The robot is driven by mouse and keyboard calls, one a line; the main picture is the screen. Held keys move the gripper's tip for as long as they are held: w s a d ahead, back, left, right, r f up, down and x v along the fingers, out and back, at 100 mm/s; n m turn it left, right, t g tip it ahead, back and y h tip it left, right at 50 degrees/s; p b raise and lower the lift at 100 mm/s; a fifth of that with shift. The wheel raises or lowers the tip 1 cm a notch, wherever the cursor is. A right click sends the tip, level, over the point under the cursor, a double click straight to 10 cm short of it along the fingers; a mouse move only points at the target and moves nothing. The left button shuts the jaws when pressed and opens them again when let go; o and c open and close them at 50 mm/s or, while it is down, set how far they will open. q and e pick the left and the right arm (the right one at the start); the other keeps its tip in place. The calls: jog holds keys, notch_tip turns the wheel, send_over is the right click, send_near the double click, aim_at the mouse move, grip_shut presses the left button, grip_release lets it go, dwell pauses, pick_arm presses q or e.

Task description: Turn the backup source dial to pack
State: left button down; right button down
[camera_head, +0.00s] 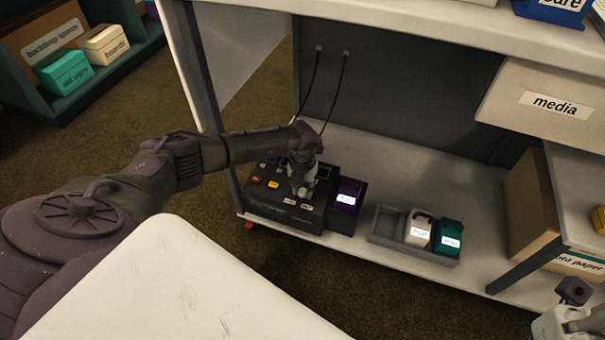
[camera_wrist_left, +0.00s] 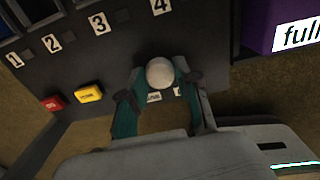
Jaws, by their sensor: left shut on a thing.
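The backup unit is a dark box (camera_head: 265,206) on the low shelf, with a red button and a yellow button. In the left wrist view its panel (camera_wrist_left: 115,62) shows slots numbered 1 to 4. A round pale knob (camera_wrist_left: 160,72), apparently the source dial, sits between my left gripper's fingertips (camera_wrist_left: 158,88). The gripper is shut on it. Two small labels (camera_wrist_left: 154,97) lie just beside the knob, partly hidden and too small to read surely. In the head view my left gripper (camera_head: 303,187) reaches down over the box and hides the dial. My right gripper (camera_head: 570,318) shows only partly at the lower right corner.
A purple pack (camera_head: 347,192) stands in a bay right of the box; its label reads full in the wrist view. A grey tray (camera_head: 384,223) holds a white pack (camera_head: 418,229) and a teal pack (camera_head: 447,237). Two cables hang behind. The desk top overhangs the shelf.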

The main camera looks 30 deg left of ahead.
aim_at(303, 192)
pick_arm(q)
jog(key=c, duration=0.8)
grip_release()
notch_tip(303, 192, up, 12)
jog(key=shift+d, duration=0.1)
dwell(0.3)
